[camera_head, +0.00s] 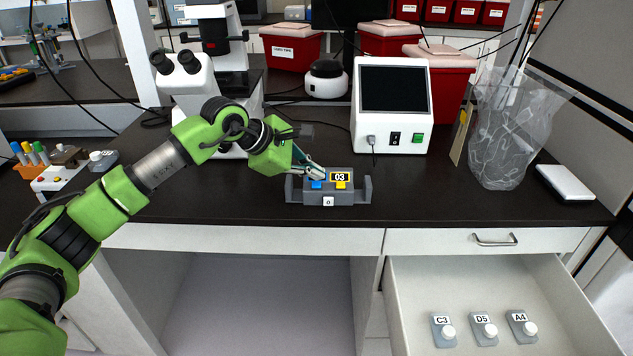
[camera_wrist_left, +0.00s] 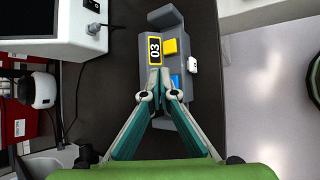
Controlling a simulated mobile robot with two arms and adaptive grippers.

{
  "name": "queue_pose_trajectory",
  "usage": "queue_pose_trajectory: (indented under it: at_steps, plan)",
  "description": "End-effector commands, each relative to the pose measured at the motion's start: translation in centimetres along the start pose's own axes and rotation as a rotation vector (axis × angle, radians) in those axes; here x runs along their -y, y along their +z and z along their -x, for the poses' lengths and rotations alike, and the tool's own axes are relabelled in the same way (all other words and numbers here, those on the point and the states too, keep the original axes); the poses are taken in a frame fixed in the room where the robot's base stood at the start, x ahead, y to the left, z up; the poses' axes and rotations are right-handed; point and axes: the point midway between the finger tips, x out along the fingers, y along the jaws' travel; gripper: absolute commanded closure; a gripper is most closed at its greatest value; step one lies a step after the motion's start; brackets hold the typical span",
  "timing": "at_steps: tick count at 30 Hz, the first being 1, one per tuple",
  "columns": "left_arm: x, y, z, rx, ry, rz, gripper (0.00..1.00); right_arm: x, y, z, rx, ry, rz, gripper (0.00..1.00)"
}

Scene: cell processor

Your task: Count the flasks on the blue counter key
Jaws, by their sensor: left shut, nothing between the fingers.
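The grey counter (camera_head: 350,195) stands on the dark bench near its front edge. Its display (camera_head: 340,177) reads 03. It has a blue key (camera_head: 317,185), a yellow key (camera_head: 341,185) and a white key marked 0 (camera_head: 328,201). My left gripper (camera_head: 318,174) is shut and empty, its tips just above the blue key. In the left wrist view the fingertips (camera_wrist_left: 158,82) partly hide the blue key (camera_wrist_left: 176,80). Three flasks, labelled C3 (camera_head: 444,329), D5 (camera_head: 484,328) and A4 (camera_head: 521,327), stand in the open drawer (camera_head: 417,295). My right gripper is not in view.
A microscope (camera_head: 210,75) stands behind my left arm. A white device with a dark screen (camera_head: 392,104) is behind the counter. A clear bag (camera_head: 505,130) and a white block (camera_head: 564,182) are at the right. Red bins (camera_head: 290,47) stand at the back.

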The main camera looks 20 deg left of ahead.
Motion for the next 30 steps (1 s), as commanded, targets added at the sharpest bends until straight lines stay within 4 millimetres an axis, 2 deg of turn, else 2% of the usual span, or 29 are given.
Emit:
queue_pose_trajectory:
  at_steps: [13, 30]
  plan:
    - [-0.3, 0.3, 0.5, 0.0, 0.0, 0.0, 1.0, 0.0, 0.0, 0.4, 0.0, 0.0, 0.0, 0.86]
    - [-2.7, 2.7, 3.7, 0.0, 0.0, 0.001, 1.0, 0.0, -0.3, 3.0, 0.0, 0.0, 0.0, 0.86]
